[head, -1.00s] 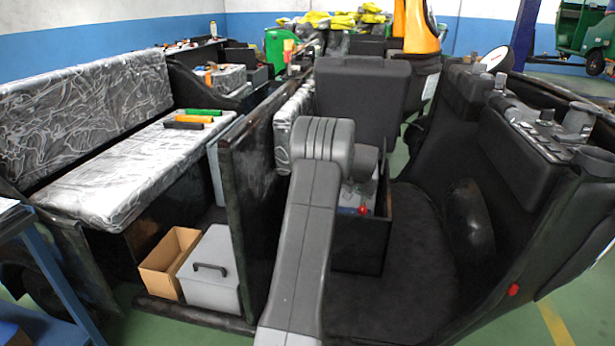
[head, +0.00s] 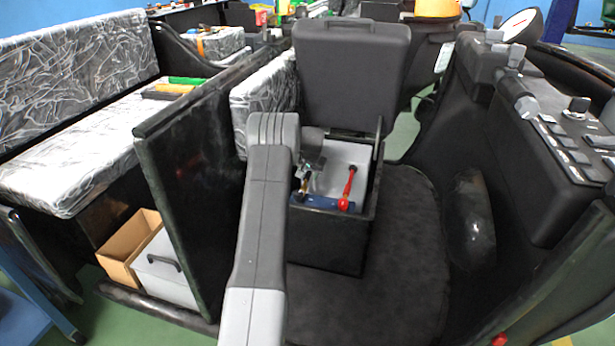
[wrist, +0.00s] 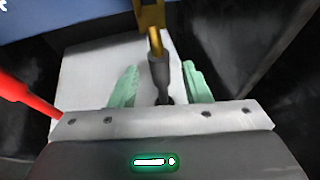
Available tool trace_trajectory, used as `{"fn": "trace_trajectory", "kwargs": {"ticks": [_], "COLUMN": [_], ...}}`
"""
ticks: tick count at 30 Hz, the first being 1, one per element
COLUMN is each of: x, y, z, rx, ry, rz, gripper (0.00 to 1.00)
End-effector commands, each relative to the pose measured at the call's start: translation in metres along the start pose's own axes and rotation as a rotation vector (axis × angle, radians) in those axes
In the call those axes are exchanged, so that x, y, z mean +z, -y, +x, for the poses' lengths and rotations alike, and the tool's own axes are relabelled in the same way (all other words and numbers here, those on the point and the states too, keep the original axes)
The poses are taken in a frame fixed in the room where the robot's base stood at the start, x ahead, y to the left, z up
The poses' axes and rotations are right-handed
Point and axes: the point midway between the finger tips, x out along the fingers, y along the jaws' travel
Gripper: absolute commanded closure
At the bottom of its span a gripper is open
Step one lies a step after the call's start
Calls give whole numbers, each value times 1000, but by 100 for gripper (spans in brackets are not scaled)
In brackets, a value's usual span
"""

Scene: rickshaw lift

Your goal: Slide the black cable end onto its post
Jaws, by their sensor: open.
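The black cable end (wrist: 160,72) shows in the wrist view as a dark sleeve with a brass-coloured clamp (wrist: 150,18) at its far end. My gripper (wrist: 160,84) is open, with one pale green finger on each side of the black sleeve and a gap to each. In the head view my gripper is mostly hidden behind my own arm, inside the open box. A blue battery (head: 318,203) lies in the box, and its blue edge fills the wrist view's upper left. I cannot make out the black cable's post.
A red cable end (head: 348,186) stands right of my arm in the box (head: 330,250); it also shows at the left of the wrist view (wrist: 28,95). A dark seat lid (head: 352,75) stands raised behind. A dark partition (head: 195,180) is on the left. The floor right of the box is clear.

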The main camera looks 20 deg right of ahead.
Motion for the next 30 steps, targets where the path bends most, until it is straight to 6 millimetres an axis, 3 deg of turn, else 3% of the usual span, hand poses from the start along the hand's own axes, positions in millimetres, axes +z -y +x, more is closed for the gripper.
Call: {"fn": "trace_trajectory", "kwargs": {"ticks": [4,13,20,30], "x": [0,0,0,0], "y": [0,0,0,0], "z": [10,12,12,12], "rx": [0,0,0,0], "ry": [0,0,0,1], "rz": [0,0,0,0], "gripper": [57,57,100,100]}}
